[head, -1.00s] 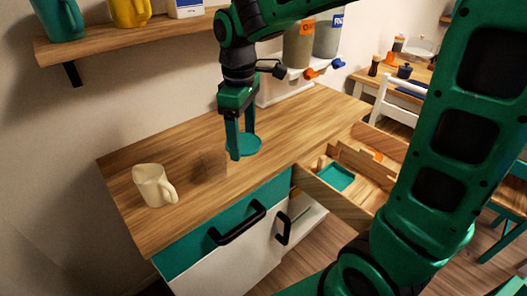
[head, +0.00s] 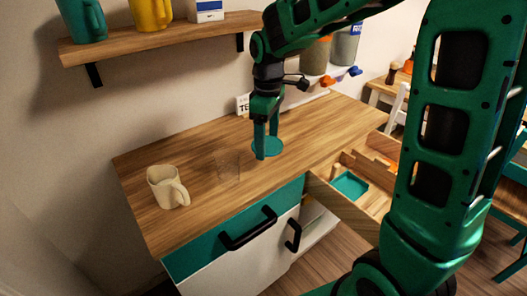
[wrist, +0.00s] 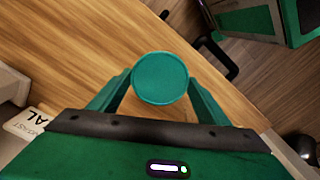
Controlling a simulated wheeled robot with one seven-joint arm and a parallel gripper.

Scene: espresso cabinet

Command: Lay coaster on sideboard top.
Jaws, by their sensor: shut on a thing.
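A round teal coaster (head: 268,146) is held flat between the fingers of my gripper (head: 267,142). In the wrist view the coaster (wrist: 160,78) sits between the two fingertips of my gripper (wrist: 160,84), which are shut on its edges. The wooden sideboard top (head: 215,215) lies below it. In the head view the coaster is over the middle of the top, close to the surface. I cannot tell whether it touches the wood.
An open drawer (head: 345,214) with a teal tray (head: 349,185) juts out at the right. A shelf (head: 160,38) hangs above.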

